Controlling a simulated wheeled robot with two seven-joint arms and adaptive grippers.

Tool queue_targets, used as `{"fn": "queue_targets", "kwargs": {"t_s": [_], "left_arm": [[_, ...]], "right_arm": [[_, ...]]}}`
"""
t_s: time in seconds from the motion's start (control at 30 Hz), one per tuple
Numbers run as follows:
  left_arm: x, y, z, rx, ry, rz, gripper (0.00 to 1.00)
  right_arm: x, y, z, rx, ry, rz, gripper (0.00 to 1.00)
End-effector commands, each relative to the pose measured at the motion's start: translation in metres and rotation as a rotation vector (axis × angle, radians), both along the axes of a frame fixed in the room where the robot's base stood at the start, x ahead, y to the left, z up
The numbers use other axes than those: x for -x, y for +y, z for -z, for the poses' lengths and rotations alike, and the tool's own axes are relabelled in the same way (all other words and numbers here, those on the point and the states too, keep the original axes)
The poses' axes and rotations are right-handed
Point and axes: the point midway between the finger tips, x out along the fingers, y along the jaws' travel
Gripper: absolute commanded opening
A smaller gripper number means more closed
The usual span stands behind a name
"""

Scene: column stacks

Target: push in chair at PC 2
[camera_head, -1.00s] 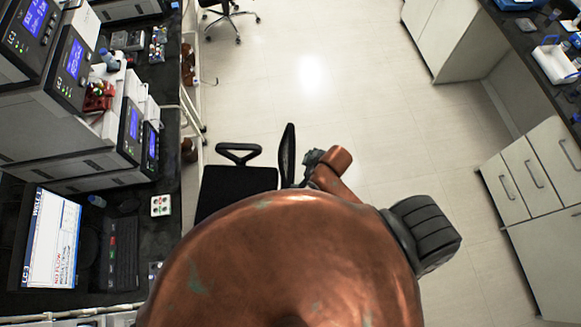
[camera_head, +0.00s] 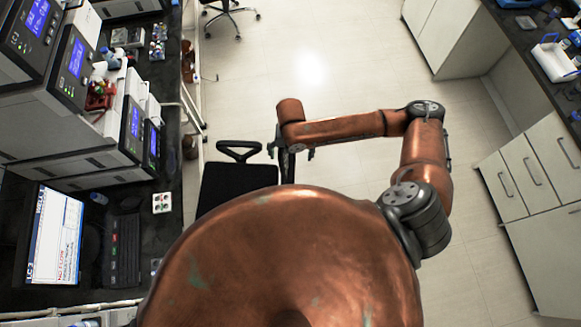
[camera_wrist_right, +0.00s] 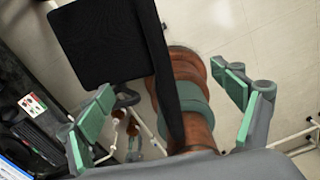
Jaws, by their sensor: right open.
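A black office chair (camera_head: 238,187) stands beside the left bench, its seat toward the bench and an armrest on its far side. Its upright backrest (camera_head: 287,168) is on the right of the seat, partly hidden by my gripper and body. My right gripper (camera_head: 294,150) is over the backrest, pointing down. In the right wrist view the gripper (camera_wrist_right: 165,110) is open, with fingers well apart on either side of the backrest (camera_wrist_right: 160,65). A gap shows on both sides. The seat (camera_wrist_right: 105,42) shows at the upper left. My left gripper is not in view.
The left bench holds a lit monitor (camera_head: 55,238), a keyboard (camera_head: 123,250) and stacked instruments (camera_head: 125,135). I cannot tell which PC this is. Another chair (camera_head: 230,15) stands at the far end. White cabinets (camera_head: 530,170) line the right. The floor between is clear.

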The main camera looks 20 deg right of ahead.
Motion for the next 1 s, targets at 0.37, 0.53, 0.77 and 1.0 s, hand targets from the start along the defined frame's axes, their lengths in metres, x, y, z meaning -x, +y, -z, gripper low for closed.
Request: {"fn": "queue_targets", "kwargs": {"t_s": [0.37, 0.53, 0.77, 1.0], "left_arm": [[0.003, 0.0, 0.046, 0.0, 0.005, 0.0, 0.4], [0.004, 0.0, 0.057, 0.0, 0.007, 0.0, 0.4], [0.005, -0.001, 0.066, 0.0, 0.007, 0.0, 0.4], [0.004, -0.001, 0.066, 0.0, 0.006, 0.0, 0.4]], "right_arm": [[0.001, 0.001, 0.069, -0.002, -0.001, 0.0, 0.87], [0.001, 0.001, 0.097, -0.001, 0.0, 0.001, 0.87], [0.0, 0.001, 0.124, -0.002, 0.0, 0.001, 0.87], [0.0, 0.001, 0.128, -0.002, -0.001, 0.001, 0.87]]}}
